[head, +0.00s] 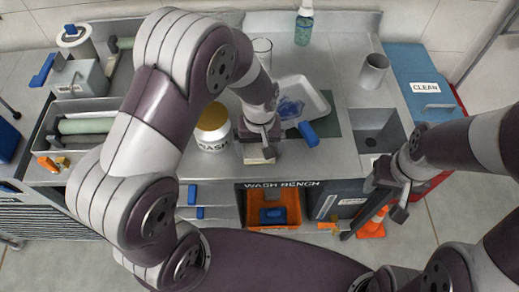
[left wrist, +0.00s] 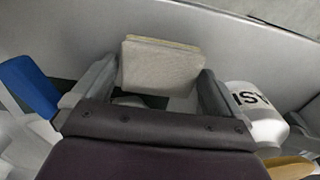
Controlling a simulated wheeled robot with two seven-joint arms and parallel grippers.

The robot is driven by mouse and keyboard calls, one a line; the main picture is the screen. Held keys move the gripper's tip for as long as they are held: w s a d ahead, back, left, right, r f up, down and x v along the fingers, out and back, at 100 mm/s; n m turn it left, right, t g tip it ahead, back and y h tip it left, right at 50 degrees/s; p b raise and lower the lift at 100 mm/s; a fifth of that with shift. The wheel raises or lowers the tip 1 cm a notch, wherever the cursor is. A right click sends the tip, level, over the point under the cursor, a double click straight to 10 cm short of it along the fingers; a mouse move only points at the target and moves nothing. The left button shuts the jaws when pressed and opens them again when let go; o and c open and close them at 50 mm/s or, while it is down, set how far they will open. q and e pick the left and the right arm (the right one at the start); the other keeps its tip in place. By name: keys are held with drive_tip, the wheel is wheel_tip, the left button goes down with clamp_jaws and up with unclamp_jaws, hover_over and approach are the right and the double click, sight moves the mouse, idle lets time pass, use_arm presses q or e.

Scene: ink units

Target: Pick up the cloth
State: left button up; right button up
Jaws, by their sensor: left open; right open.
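The cloth (head: 262,158) is a small beige folded pad at the front edge of the bench, partly hidden by my left gripper in the head view. In the left wrist view the cloth (left wrist: 162,68) shows between and just beyond the two fingers. My left gripper (head: 258,146) is open over it, with one finger at each side; narrow gaps seem to remain, and contact cannot be told. It also shows in the left wrist view (left wrist: 155,85). My right gripper (head: 378,206) is open and empty, in front of the bench at the right, below the sink.
A white jar (head: 213,142) with a yellow lid stands just left of my left gripper. A blue-handled tool (head: 308,133) and a white tray (head: 318,98) with blue ink lie to its right. A sink (head: 378,135) and a blue CLEAN surface (head: 420,75) are further right.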

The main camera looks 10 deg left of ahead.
use_arm(q)
drive_tip(key=c, duration=0.9)
drive_tip(key=shift+o, duration=0.2)
drive_tip(key=shift+r, duration=0.15)
drive_tip(key=shift+r, duration=0.25)
drive_tip(key=r, duration=0.2)
drive_tip(key=d+r, duration=0.1)
drive_tip(key=r, duration=0.1)
drive_tip(key=shift+s, duration=0.1)
drive_tip(key=s+d+r, duration=0.3)
drive_tip(key=d+r, duration=0.3)
drive_tip(key=d, duration=0.4)
drive_tip(key=shift+d+r+b, duration=0.15)
drive_tip(key=shift+b, duration=0.15)
